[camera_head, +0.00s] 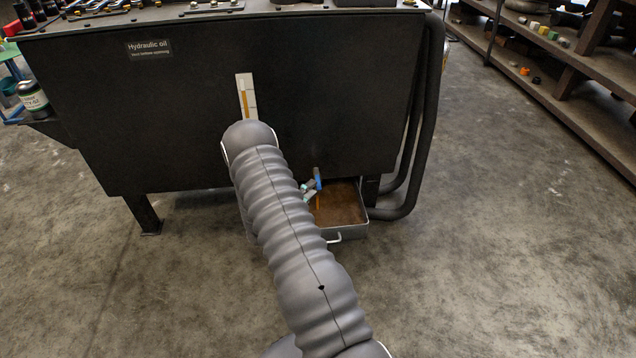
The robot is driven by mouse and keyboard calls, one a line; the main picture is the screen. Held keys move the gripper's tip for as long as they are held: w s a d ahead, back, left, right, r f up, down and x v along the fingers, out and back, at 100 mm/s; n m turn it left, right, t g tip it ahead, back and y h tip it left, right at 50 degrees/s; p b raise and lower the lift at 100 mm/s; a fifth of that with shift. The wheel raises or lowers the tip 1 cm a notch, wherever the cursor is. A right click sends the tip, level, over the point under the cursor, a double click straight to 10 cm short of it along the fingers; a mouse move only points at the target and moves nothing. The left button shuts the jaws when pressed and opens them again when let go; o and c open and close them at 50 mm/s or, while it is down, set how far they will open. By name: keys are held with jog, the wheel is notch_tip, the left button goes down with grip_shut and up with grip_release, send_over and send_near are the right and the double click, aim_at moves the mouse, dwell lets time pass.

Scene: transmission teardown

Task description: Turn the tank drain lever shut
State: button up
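The black tank (200,105) fills the upper middle of the head view, with a "Hydraulic oil" label on its front. A small blue lever (318,178) shows low on the tank's front, just right of my arm, with its handle roughly upright. Pale blue-grey pieces (309,190) stick out from behind my arm beside the lever. They look like the fingertips of my gripper, but I cannot tell whether they touch the lever. The rest of my gripper is hidden behind my arm. A thin orange streak (318,202) shows below the lever, above the drain tray.
The open metal tray (350,237) with brown contents stands under the tank's right side. A sight gauge (246,97) is on the tank front. Thick dark hoses (424,120) run down the right side. Shelves (570,90) stand at far right. The floor between is clear.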

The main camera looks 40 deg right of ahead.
aim_at(317, 179)
jog(key=shift+x, duration=2.25)
grip_shut()
